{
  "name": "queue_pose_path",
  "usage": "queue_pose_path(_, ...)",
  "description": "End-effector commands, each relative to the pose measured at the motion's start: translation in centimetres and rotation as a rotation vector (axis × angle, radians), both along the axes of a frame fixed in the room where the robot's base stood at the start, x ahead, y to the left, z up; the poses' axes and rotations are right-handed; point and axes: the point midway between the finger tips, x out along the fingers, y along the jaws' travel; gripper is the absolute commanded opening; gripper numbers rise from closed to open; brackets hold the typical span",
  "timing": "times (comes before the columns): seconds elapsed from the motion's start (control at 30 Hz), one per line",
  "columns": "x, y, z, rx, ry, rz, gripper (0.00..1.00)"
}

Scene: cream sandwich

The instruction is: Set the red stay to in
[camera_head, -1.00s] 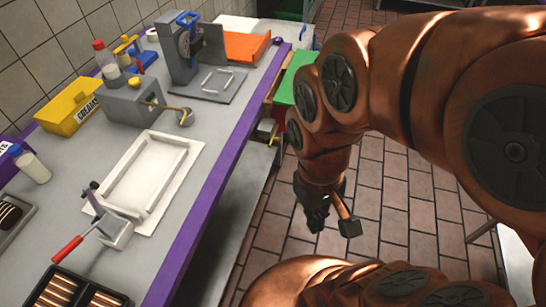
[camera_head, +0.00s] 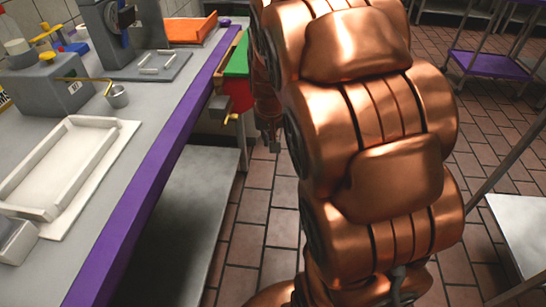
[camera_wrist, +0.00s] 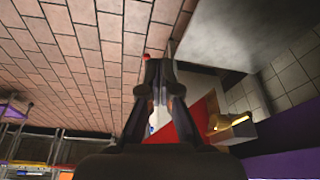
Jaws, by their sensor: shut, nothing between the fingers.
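My gripper (camera_wrist: 157,78) is shut and empty in the wrist view, with a tiny red tip (camera_wrist: 146,57) showing just past its fingers. A red panel (camera_wrist: 200,117) lies behind and right of the fingers, with a brass-yellow fitting (camera_wrist: 228,122) on it. In the head view my gripper (camera_head: 271,142) hangs low, partly hidden by my arm, right of a red box (camera_head: 237,91) with a green top (camera_head: 238,58) and a yellow fitting (camera_head: 231,117). I cannot tell for certain which red part is the stay.
The grey counter with a purple edge (camera_head: 150,170) runs along the left, holding a white tray (camera_head: 64,160), a grey machine (camera_head: 45,88) and an orange tray (camera_head: 188,28). A metal shelf (camera_head: 185,210) lies below. Tiled floor (camera_head: 245,215) is clear between.

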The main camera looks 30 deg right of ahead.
Motion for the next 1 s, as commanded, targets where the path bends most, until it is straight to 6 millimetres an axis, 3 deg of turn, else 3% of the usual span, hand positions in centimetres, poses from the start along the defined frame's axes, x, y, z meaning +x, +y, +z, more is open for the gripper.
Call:
queue_pose_path(0.03, 1.1, -1.3, -2.5, -0.008, -0.018, -0.022, 0.0)
queue_pose_path(0.1, 2.3, -2.7, -3.8, -0.02, -0.039, -0.042, 0.0)
queue_pose_path(0.3, 4.2, -5.2, -5.6, -0.041, -0.081, -0.079, 0.0)
queue_pose_path(0.67, 5.1, -5.9, -7.4, -0.044, -0.084, -0.083, 0.0)
queue_pose_path(1.0, 6.7, -6.8, -12.2, -0.044, -0.083, -0.082, 0.0)
